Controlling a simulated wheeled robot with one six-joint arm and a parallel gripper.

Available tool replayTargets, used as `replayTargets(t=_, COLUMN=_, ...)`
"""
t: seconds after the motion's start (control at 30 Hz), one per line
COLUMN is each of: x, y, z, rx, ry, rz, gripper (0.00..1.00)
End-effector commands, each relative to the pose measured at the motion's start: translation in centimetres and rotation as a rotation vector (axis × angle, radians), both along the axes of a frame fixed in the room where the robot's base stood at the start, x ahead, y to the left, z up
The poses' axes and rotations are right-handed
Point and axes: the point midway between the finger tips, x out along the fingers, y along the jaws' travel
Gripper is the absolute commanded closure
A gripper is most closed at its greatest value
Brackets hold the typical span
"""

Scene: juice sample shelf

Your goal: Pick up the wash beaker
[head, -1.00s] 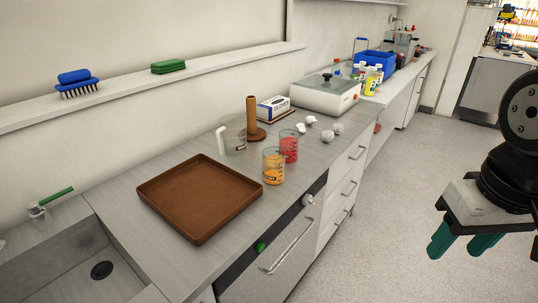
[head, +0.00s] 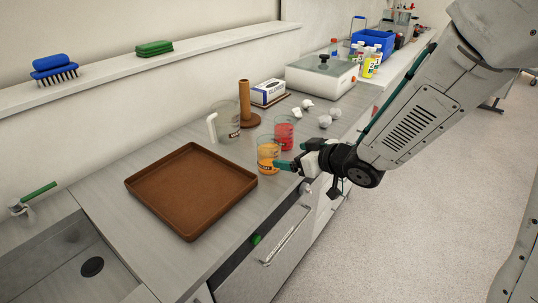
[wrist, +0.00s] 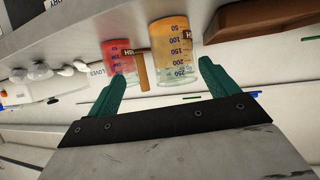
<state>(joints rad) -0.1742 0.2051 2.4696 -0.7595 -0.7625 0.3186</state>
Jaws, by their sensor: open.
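A clear beaker with orange contents (head: 267,158) stands on the counter, right of the brown tray. A clear beaker with red contents (head: 284,136) stands just behind it. Both carry small dark labels that I cannot read surely, so I cannot tell which is the wash beaker. My gripper (head: 289,172) is open, close to the right of the orange beaker. In the wrist view, upside down, the orange beaker (wrist: 168,45) shows beyond the gap between my open fingers (wrist: 162,74). The red beaker (wrist: 116,62) is by the left finger. Nothing is held.
A brown tray (head: 192,232) lies to the left, beside the sink. A clear jug (head: 229,122) with a white handle and a brown upright post (head: 244,103) stand behind the beakers.

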Motion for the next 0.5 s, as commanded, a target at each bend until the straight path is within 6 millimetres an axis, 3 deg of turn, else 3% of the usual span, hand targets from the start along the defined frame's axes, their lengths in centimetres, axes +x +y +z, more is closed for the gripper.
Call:
replayTargets(t=0.17, x=0.2, y=1.9, z=-0.8, rx=0.048, ry=-0.008, rz=0.052, gripper=0.14)
replayTargets(t=0.5, x=2.6, y=4.8, z=-2.7, rx=0.048, ry=-0.008, rz=0.052, gripper=0.14)
